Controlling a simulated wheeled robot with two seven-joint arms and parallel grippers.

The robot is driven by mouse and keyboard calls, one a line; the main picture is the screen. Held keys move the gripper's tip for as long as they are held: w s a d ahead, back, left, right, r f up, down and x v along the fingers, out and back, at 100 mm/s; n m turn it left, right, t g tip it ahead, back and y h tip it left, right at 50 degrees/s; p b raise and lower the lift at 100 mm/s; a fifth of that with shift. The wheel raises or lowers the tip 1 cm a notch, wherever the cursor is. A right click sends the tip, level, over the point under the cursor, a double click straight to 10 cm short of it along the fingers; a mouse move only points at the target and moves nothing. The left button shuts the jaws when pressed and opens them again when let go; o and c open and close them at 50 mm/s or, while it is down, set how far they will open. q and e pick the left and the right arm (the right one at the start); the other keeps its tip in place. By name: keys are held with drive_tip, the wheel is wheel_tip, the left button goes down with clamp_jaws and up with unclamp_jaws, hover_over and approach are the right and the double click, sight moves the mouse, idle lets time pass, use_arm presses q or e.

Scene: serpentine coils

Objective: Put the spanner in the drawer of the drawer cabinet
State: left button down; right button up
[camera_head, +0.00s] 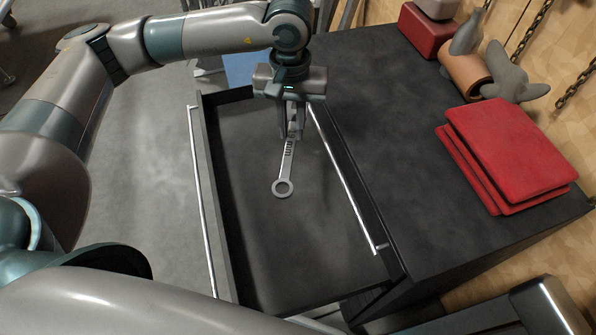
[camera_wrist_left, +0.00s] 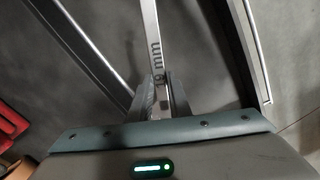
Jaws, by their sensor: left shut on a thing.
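The spanner (camera_head: 287,165) is a grey metal tool with a ring at its lower end and dark lettering on its shank. My left gripper (camera_head: 292,134) is shut on its upper part and holds it over the open drawer (camera_head: 300,240). The drawer is dark inside, with bright metal rails along its sides. In the left wrist view the spanner (camera_wrist_left: 151,40) runs up from between the fingers (camera_wrist_left: 160,95), and "mm" is readable on it. I cannot tell whether its ring end touches the drawer floor. The drawer cabinet (camera_head: 430,200) has a dark top.
Red flat slabs (camera_head: 510,150) lie stacked on the cabinet top. A brown cylinder (camera_head: 465,73), grey shapes (camera_head: 515,80) and a red box (camera_head: 425,32) stand farther back. Chains hang by the wooden wall. The drawer looks empty below the spanner.

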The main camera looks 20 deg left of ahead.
use_arm(q)
drive_tip(key=s+d+f+n+p, duration=0.1)
drive_tip(key=d+f+n+p, duration=0.2)
drive_tip(key=f, duration=0.4)
drive_tip(key=shift+s+d+f+n, duration=0.25)
drive_tip(key=shift+d+n, duration=0.35)
drive_tip(key=shift+n, duration=0.3)
drive_tip(key=shift+f, duration=0.1)
hover_over(267, 175)
wheel_tip(267, 175, down, 7)
drive_tip(key=shift+r+b, duration=0.1)
drive_tip(key=shift+b, duration=0.25)
wheel_tip(267, 175, down, 4)
drive_tip(key=shift+r+b, duration=0.15)
drive_tip(key=shift+b, duration=0.4)
drive_tip(key=shift+f, duration=0.2)
